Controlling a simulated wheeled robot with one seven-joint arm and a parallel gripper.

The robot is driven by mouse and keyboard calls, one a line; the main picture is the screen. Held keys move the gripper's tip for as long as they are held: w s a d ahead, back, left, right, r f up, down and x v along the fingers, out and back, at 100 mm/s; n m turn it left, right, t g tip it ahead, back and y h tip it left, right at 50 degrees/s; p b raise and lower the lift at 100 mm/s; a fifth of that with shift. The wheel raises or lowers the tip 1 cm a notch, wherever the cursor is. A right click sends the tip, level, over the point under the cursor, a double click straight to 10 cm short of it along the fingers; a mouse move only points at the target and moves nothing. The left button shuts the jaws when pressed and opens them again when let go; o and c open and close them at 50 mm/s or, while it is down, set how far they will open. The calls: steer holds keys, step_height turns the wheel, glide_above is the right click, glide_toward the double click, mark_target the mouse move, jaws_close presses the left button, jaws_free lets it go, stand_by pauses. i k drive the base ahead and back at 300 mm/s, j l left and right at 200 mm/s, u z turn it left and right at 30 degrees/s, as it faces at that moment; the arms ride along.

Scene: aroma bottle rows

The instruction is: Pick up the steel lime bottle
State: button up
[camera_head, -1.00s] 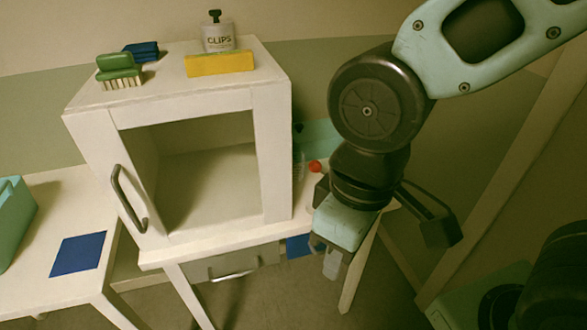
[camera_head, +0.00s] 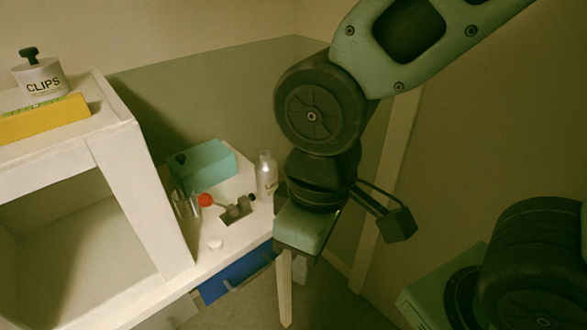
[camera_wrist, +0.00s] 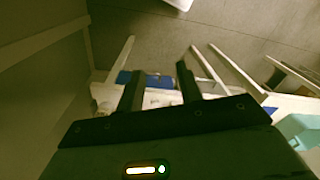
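A pale, greyish bottle (camera_head: 266,175) stands upright at the back right end of the white table in the head view. Its label is too small to read, so I cannot tell whether it is the steel lime one. In the wrist view a pale bottle-like shape (camera_wrist: 103,103) shows at the left, beside a finger, apparently the same bottle. My gripper (camera_wrist: 160,78) is open and empty, its two dark fingers apart. In the head view it hangs in front of the table's right end, to the right of the bottle, with its fingertips mostly hidden.
A teal box (camera_head: 203,165), a red ball (camera_head: 205,200), a grey tool-like object (camera_head: 238,210) and a clear glass (camera_head: 184,204) crowd the white table (camera_head: 215,258). The white cabinet (camera_head: 150,195) rises to their left. A blue drawer (camera_head: 238,274) sits below the tabletop.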

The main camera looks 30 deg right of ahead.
mark_target(265, 168)
steer(key=i+j+z, duration=0.1)
steer(key=j+z, duration=1.15)
steer(key=i+j, duration=0.05)
